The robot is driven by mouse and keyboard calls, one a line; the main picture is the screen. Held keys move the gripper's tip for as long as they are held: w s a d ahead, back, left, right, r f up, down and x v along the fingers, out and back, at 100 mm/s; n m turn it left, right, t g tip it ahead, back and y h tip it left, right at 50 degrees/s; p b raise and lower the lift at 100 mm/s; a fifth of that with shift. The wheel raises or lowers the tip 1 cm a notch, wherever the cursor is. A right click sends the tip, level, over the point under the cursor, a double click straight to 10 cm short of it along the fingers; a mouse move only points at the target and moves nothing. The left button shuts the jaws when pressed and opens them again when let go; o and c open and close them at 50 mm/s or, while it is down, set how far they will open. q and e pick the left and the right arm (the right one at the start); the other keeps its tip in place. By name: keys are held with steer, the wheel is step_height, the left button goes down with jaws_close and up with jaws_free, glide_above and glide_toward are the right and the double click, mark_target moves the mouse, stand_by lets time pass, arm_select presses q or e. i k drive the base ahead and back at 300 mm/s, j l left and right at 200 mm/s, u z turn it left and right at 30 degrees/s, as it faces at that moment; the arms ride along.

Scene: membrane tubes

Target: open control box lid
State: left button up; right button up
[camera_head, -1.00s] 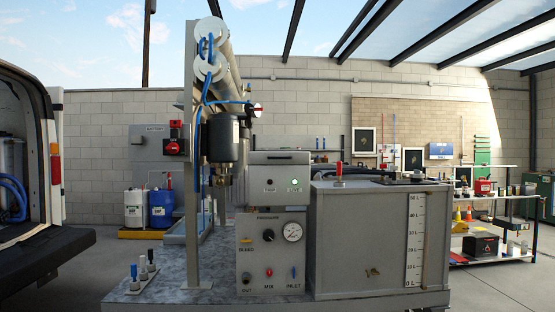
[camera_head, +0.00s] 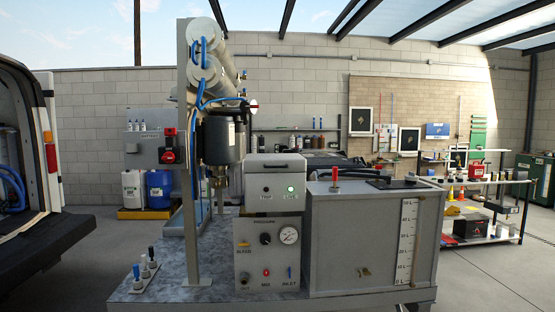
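The control box (camera_head: 276,189) is a small grey box on top of the pressure panel, near the middle of the head view. Neither of my grippers is in view.
Right of the control box stands a large grey tank (camera_head: 355,240) with a red-handled valve (camera_head: 335,178) and a level scale. A black filter housing (camera_head: 219,138) and the membrane tubes (camera_head: 208,75) are at its left.

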mark_target(253, 162)
steer(key=i+l, duration=0.1)
steer(key=i, duration=0.45)
steer(key=i+l, duration=0.1)
steer(key=i, duration=0.5)
